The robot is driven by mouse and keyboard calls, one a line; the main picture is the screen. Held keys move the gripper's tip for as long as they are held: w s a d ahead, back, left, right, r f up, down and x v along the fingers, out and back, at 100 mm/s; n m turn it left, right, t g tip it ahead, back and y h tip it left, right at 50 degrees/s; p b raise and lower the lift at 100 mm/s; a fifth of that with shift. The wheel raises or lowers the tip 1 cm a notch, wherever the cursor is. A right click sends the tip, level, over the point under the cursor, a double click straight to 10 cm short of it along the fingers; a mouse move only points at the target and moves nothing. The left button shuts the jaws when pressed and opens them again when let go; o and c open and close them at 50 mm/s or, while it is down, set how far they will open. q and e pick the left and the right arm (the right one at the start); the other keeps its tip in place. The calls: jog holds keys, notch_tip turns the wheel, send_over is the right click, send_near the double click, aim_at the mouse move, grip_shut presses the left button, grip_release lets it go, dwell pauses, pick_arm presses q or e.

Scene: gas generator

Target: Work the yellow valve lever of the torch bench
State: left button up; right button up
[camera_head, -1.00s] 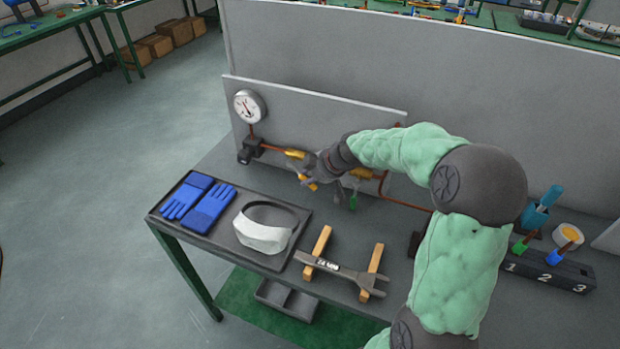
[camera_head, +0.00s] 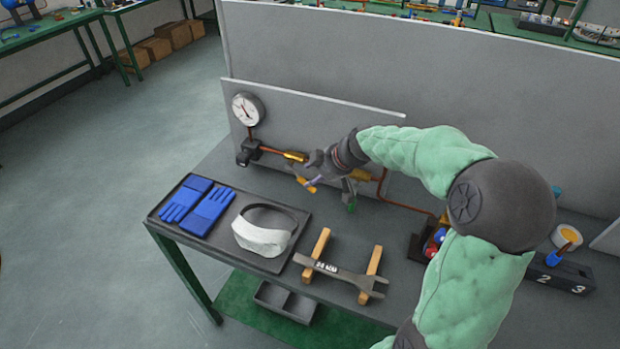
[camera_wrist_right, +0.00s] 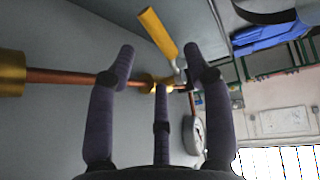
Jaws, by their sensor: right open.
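The yellow valve lever (camera_head: 303,184) hangs off the copper pipe line at the back panel, left of my right gripper (camera_head: 318,172). In the right wrist view the lever (camera_wrist_right: 158,32) is a long yellow handle slanting from the top down to a brass valve body (camera_wrist_right: 155,82). My right gripper (camera_wrist_right: 160,68) is open there, with three dark fingers around the pipe area. The lever's lower end shows between the two upper fingertips; its handle extends beyond them. I see nothing held, and cannot tell whether a finger touches the lever. My left gripper is not in view.
A pressure gauge (camera_head: 247,109) stands left on the pipe. A second valve with a green-tipped lever (camera_head: 350,196) is close right of the gripper. In front lie a tray (camera_head: 166,222) with blue gloves (camera_head: 208,207) and a white visor (camera_head: 262,238), and a wrench (camera_head: 345,275) on wooden rests.

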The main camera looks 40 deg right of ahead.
jog(key=v, duration=0.7)
jog(key=shift+s+r, duration=0.2)
jog(key=shift+r, duration=0.05)
